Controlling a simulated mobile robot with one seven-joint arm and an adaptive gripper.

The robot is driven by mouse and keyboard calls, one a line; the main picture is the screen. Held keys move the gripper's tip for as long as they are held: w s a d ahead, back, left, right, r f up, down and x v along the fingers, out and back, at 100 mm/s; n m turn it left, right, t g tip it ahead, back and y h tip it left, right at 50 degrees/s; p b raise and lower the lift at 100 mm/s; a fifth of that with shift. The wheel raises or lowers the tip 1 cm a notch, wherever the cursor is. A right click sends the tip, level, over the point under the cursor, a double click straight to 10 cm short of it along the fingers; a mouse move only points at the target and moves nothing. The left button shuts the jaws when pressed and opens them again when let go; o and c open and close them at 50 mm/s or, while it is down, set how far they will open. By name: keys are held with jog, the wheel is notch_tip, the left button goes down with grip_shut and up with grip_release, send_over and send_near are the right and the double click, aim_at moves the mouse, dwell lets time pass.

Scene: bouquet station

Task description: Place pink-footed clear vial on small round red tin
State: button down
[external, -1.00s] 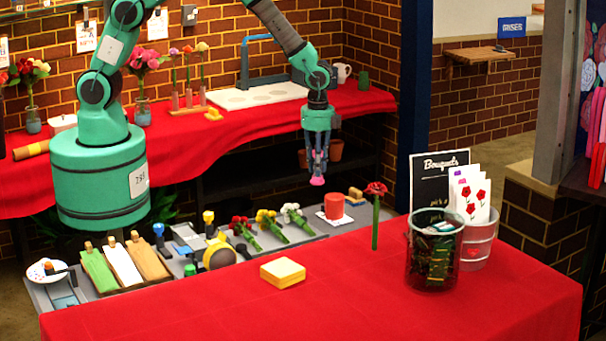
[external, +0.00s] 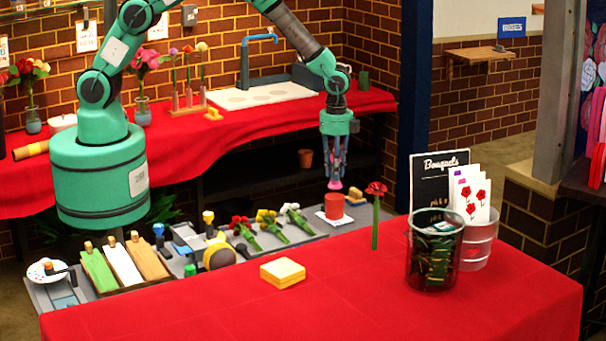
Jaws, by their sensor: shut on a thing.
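My gripper (external: 334,170) points straight down and is shut on the pink-footed clear vial. The vial's pink foot (external: 335,185) shows just below the fingertips; its clear body is hard to make out between the fingers. The small round red tin (external: 334,205) stands on a white square (external: 333,219) at the right end of the grey work surface. In the picture the pink foot is right above the tin's top, with a small gap; the exact depth between them is hard to tell.
A red rose (external: 375,200) stands upright just right of the tin. A wooden block (external: 355,196) lies close behind the tin. Several flower bunches (external: 268,228) lie to the left. A dark clear bin (external: 434,262) stands on the red-covered counter (external: 400,310).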

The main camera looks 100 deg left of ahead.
jog(key=shift+f, duration=1.35)
jog(key=shift+f, duration=0.1)
jog(key=c, duration=1.5)
grip_release()
notch_tip(320, 180, up, 12)
jog(key=shift+r, duration=0.1)
jog(key=shift+r, duration=0.1)
